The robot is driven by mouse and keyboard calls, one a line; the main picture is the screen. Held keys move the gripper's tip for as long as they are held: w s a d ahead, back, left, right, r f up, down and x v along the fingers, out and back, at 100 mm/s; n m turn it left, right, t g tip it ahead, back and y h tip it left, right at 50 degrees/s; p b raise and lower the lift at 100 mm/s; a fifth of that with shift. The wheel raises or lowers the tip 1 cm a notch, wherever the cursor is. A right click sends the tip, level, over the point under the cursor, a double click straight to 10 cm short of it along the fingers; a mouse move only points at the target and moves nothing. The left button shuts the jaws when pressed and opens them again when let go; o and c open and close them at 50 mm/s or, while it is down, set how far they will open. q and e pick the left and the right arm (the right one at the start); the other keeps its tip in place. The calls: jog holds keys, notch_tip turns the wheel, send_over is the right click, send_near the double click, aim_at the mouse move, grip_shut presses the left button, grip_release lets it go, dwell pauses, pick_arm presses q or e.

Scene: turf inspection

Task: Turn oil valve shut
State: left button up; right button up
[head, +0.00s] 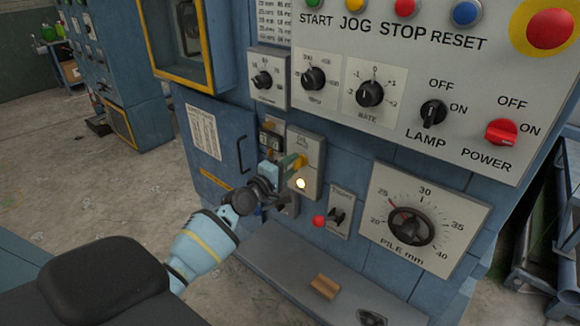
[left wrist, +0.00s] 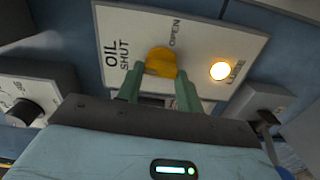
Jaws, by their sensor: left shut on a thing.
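The yellow oil valve handle (head: 300,160) sits on a pale plate (head: 307,145) low on the blue machine's front. In the left wrist view the handle (left wrist: 160,61) lies between the labels "SHUT" on the left and "OPEN" at the upper right. My left gripper (head: 287,168) reaches it from the lower left. Its green fingers (left wrist: 159,88) are shut on the handle, one on each side. The handle's lower part is hidden, so its exact angle is hard to tell. My right gripper is not in view.
A lit lamp (head: 300,183) marked "LUBE" is beside the valve. A red knob (head: 319,221), a toggle switch (head: 336,216) and the pile dial (head: 408,227) are to the right. A wooden block (head: 325,286) lies on the ledge below. Open floor is at the left.

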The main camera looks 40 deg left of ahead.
pick_arm(q)
jog(key=shift+n, duration=0.6)
jog(key=o, duration=1)
jog(key=shift+s, duration=0.1)
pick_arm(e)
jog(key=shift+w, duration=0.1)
pick_arm(q)
jog(key=s, duration=0.5)
jog(key=s+p, duration=0.1)
jog(key=s, duration=0.1)
jog(key=shift+s+a, duration=0.25)
jog(key=shift+s, duration=0.05)
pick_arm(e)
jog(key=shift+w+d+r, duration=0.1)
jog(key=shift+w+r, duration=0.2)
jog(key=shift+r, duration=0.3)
